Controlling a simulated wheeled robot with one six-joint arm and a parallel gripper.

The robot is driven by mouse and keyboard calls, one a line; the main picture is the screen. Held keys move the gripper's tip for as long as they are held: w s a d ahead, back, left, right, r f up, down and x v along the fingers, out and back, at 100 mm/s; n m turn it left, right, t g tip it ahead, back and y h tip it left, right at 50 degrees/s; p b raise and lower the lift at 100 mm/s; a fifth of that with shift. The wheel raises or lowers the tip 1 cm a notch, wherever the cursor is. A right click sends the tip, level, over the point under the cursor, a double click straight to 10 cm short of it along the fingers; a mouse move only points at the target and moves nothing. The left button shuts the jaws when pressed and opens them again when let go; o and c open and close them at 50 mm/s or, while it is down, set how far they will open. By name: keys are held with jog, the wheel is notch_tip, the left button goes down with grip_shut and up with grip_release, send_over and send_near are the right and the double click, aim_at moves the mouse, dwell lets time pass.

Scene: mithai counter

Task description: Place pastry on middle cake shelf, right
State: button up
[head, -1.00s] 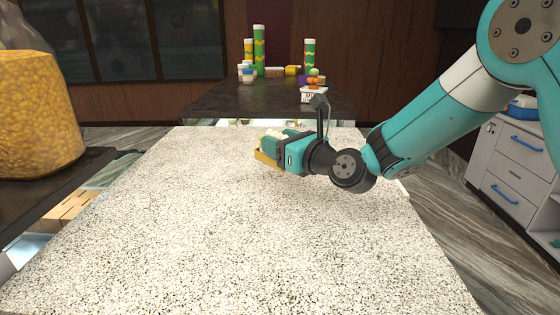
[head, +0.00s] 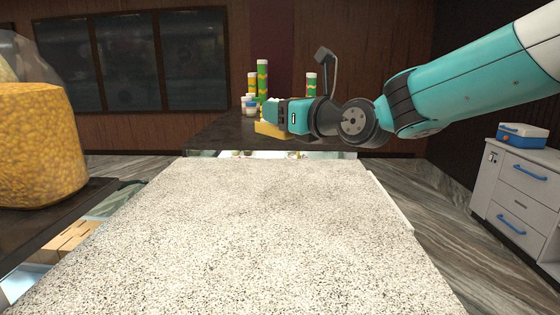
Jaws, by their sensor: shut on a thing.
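My gripper (head: 276,116) is in the middle of the head view, above the far edge of the speckled counter. It is shut on a yellow, block-like piece, which I take to be the pastry (head: 268,129). The pastry sticks out below and to the left of the jaws, held clear of the counter. The gripper's body hides part of it, and the fingertips are hard to make out. I cannot make out the cake shelf in this view.
The speckled counter (head: 250,230) is bare. Behind it, a dark counter (head: 215,135) holds green and yellow striped cylinders (head: 262,80) and small tubs. A large bag of yellow snacks (head: 40,140) stands at left. A white drawer cabinet (head: 515,190) carries a blue-and-white box (head: 522,135) at right.

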dwell(0.3)
jog(key=s+a+p, duration=0.2)
jog(key=s+a, duration=0.1)
notch_tip(320, 180, down, 15)
jog(key=shift+f, duration=0.1)
jog(key=shift+f+b, duration=0.65)
jog(key=shift+f, duration=1.65)
jog(key=shift+f, duration=0.15)
jog(key=o, duration=1)
